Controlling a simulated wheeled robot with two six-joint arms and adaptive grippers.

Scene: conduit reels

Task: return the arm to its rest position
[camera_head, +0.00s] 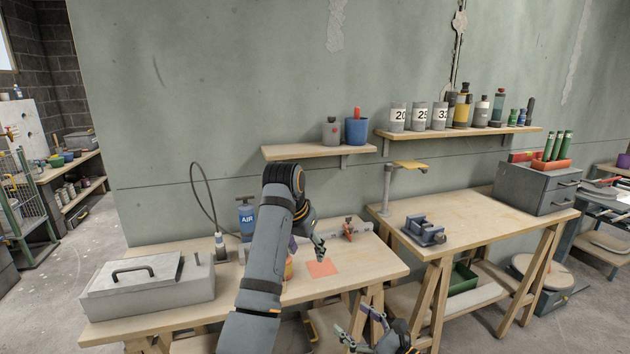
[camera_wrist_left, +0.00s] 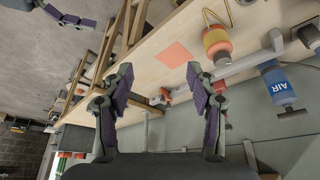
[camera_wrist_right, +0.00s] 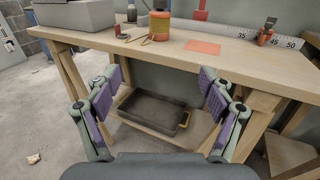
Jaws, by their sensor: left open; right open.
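My left arm reaches up from the bottom over the left workbench (camera_head: 375,262). My left gripper (camera_head: 307,245) is above the bench near an orange-red square (camera_head: 322,268); its fingers are apart and empty in the left wrist view (camera_wrist_left: 160,80). My right gripper (camera_head: 362,324) is low, in front of the bench's right end. Its fingers are apart and empty in the right wrist view (camera_wrist_right: 160,82), facing the bench's underside.
A ruler-marked rail (camera_wrist_right: 225,29) runs along the back. A dark tray (camera_wrist_right: 152,112) lies on the lower shelf. A second bench (camera_head: 480,222) with a vise stands right.

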